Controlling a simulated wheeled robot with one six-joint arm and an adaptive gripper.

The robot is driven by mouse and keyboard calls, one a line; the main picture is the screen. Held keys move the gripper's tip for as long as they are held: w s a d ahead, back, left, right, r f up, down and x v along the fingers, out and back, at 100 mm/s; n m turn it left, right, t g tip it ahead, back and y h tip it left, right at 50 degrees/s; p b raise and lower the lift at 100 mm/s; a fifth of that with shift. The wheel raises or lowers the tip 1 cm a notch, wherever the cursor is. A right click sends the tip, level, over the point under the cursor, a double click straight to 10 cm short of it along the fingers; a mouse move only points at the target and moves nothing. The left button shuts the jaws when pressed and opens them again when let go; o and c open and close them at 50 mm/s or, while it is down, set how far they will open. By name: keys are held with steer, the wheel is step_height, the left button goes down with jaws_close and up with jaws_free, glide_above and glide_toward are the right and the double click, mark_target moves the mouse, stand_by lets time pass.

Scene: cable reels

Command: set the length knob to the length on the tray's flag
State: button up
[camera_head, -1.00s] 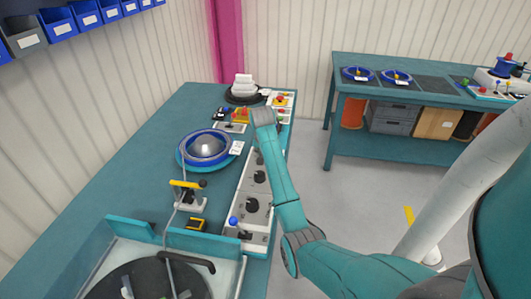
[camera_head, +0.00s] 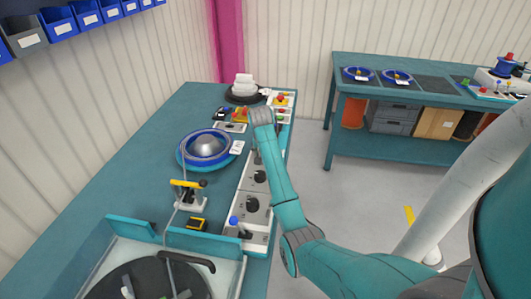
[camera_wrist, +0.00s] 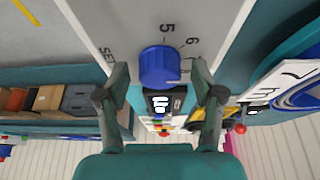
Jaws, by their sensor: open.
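The blue length knob (camera_wrist: 160,66) shows in the wrist view on a pale panel, with the printed marks 5, 6 and SET near it. My gripper (camera_wrist: 161,73) is open, with one finger to each side of the knob in the picture. A gap shows on both sides, and nothing is held. A white flag (camera_wrist: 288,82) at the right edge bears a black 7 and what looks like an m. In the head view the flag (camera_head: 237,147) stands by the tray with a blue ring and grey dome (camera_head: 207,146). There my arm hides the knob and fingers.
A small dark display (camera_wrist: 165,103) sits beside the knob; its digits are unclear. The control panel strip (camera_head: 253,220) carries several black knobs and a blue-topped lever. A yellow-handled clamp (camera_head: 188,192) stands on the bench nearby. Another bench (camera_head: 400,160) stands across the aisle.

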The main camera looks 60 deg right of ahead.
steer(key=v, duration=1.2)
steer(key=shift+a, duration=0.1)
stand_by(0.4)
